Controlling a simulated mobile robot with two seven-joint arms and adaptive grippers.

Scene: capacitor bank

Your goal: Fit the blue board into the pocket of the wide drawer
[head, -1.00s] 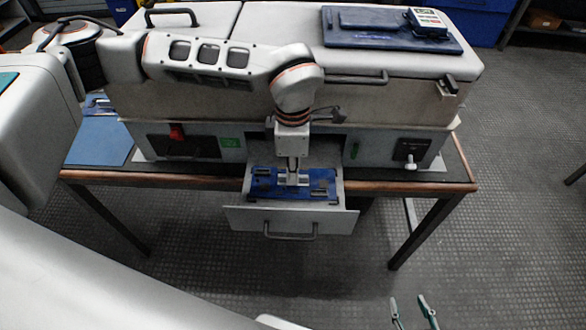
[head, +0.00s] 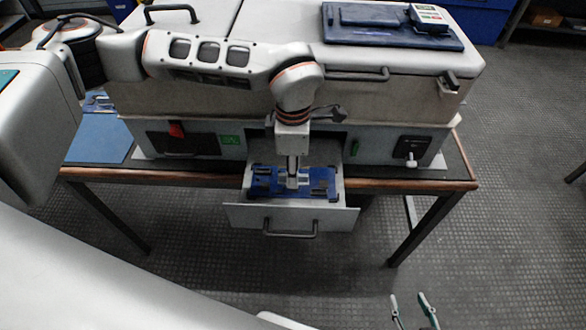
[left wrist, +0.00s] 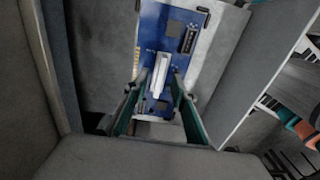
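The blue board (head: 318,181) lies in the open wide drawer (head: 290,217), below the front of the machine. It has dark parts and a pale raised handle, and it also shows in the left wrist view (left wrist: 172,48). I cannot tell whether it is fully seated in the pocket, as my gripper covers part of it. My left gripper (head: 293,180) is right over the board. In the left wrist view its teal fingers (left wrist: 157,95) stand apart on both sides of the white handle (left wrist: 160,74), with gaps. My right gripper (head: 415,308) is open and empty at the bottom edge.
The machine body (head: 200,95) rises behind the drawer, on a table with a brown edge (head: 462,185). A dark blue panel with a small device (head: 390,25) lies on top. A blue mat (head: 95,140) lies at left. The floor in front is clear.

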